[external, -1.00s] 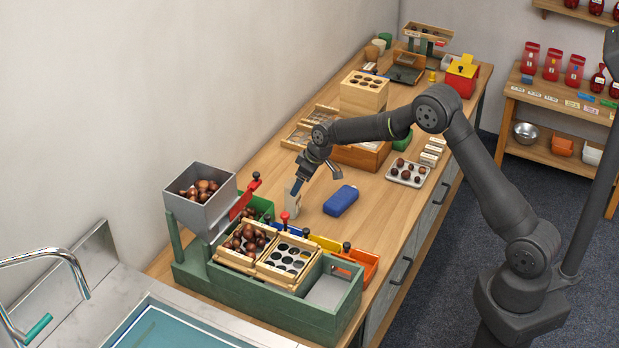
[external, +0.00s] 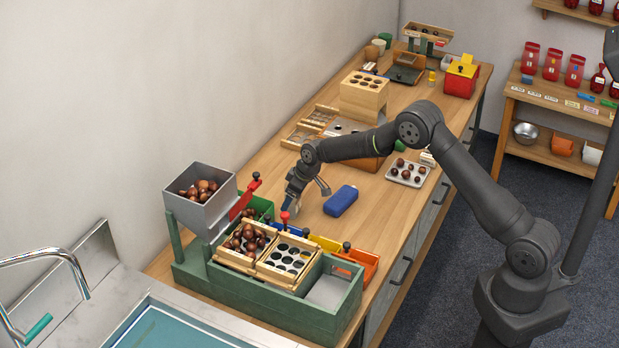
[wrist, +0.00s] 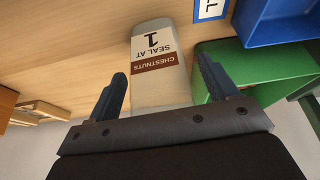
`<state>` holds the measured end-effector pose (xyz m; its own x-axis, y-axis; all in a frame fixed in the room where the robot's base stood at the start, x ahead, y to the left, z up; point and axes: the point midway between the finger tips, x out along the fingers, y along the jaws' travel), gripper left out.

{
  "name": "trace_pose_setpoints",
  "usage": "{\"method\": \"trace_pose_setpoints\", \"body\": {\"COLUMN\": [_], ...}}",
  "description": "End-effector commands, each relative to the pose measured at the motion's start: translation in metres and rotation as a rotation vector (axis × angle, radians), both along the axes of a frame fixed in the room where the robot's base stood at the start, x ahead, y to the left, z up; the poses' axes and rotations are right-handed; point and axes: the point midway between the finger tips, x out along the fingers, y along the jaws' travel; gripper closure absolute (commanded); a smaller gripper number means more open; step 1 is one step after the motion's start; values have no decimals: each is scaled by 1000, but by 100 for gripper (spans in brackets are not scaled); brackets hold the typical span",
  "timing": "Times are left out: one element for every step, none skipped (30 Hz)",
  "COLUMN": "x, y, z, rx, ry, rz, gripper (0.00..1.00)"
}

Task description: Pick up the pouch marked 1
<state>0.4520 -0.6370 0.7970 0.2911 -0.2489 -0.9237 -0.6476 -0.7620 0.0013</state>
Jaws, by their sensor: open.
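The gripper is open and holds nothing. In the external view my gripper (external: 301,200) is low over the bench, left of the blue case and behind the green sorter; the pouch is hidden there or cannot be made out.
A green bin (wrist: 245,72) and a blue bin (wrist: 275,22) stand close on the right in the wrist view. A blue case (external: 340,201) lies on the bench. The green sorter (external: 250,300) with chestnut trays stands in front. Bare bench lies right of the case.

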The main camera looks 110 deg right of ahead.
Motion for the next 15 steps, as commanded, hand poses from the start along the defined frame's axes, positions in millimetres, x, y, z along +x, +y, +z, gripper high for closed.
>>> {"method": "trace_pose_setpoints", "body": {"x": [0,0,0,0,0,0,0,0,0,0,0,0,0,0,0], "y": [0,0,0,0,0,0,0,0,0,0,0,0,0,0,0], "z": [0,0,0,0,0,0,0,0,0,0,0,0,0,0,1], "rx": [0,0,0,0,0,0,0,0,0,0,0,0,0,0,0], "ry": [0,0,0,0,0,0,0,0,0,0,0,0,0,0,0], "rz": [0,0,0,0,0,0,0,0,0,0,0,0,0,0,0], "gripper": [28,34,41,47,53,61,67,70,70,70,70,70,70,70,70]}}
